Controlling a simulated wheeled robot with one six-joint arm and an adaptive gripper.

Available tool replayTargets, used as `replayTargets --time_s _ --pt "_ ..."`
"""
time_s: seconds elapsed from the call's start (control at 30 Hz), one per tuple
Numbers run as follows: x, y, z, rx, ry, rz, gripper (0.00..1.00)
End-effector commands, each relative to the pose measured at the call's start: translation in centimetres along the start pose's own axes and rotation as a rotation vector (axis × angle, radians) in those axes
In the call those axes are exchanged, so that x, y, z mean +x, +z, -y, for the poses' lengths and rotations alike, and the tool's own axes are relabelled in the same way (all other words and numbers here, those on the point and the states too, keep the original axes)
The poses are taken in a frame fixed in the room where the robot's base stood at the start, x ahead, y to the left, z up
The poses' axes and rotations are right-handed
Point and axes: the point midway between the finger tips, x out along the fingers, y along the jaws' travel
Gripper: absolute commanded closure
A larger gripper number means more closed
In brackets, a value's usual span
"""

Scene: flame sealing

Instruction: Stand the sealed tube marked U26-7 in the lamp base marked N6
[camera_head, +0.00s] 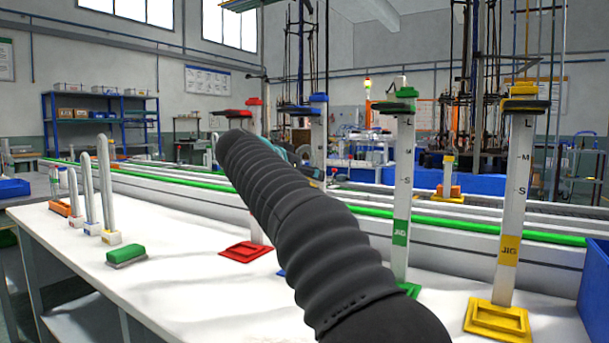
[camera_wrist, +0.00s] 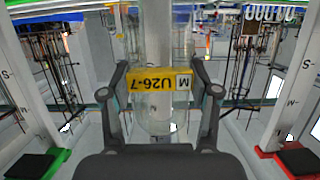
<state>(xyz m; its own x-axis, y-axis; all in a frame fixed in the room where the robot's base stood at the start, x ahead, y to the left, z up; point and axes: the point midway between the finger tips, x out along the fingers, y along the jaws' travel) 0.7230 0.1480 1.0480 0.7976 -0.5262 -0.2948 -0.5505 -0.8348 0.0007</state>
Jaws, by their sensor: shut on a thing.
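The tube marked U26-7 (camera_wrist: 152,120) is clear glass with a yellow label (camera_wrist: 162,82) and a white M patch. My gripper (camera_wrist: 160,92) has a finger on each side of it at the label and is shut on it. In the head view my black arm covers most of the gripper and the tube. A whitish post stands behind the tube in the wrist view. Several pale U-shaped tubes stand in small bases (camera_head: 111,238) at the left of the white bench. No N6 mark is legible, so I cannot tell which base is N6.
A green-topped block (camera_head: 127,255) lies on the bench (camera_head: 160,290). Tall jig posts stand to the right: red-footed (camera_head: 246,252), green-marked (camera_head: 402,190) and yellow-marked (camera_head: 510,200). A blue-topped post (camera_head: 318,125) is partly behind my arm. A blue bin (camera_head: 596,285) is at far right. The front-left bench is clear.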

Motion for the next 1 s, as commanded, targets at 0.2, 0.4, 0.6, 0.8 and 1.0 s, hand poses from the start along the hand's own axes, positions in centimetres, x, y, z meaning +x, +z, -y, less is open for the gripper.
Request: replayTargets --time_s 0.2,0.4,0.6,0.8,1.0 --pt "0.1 0.2 0.0 0.000 0.000 0.000 0.82" --pt "0.2 0.6 0.0 0.000 0.000 0.000 0.82" --pt "0.3 0.9 0.0 0.000 0.000 0.000 0.82" --pt "0.4 1.2 0.0 0.000 0.000 0.000 0.82" --pt "0.5 1.6 0.0 0.000 0.000 0.000 0.82"
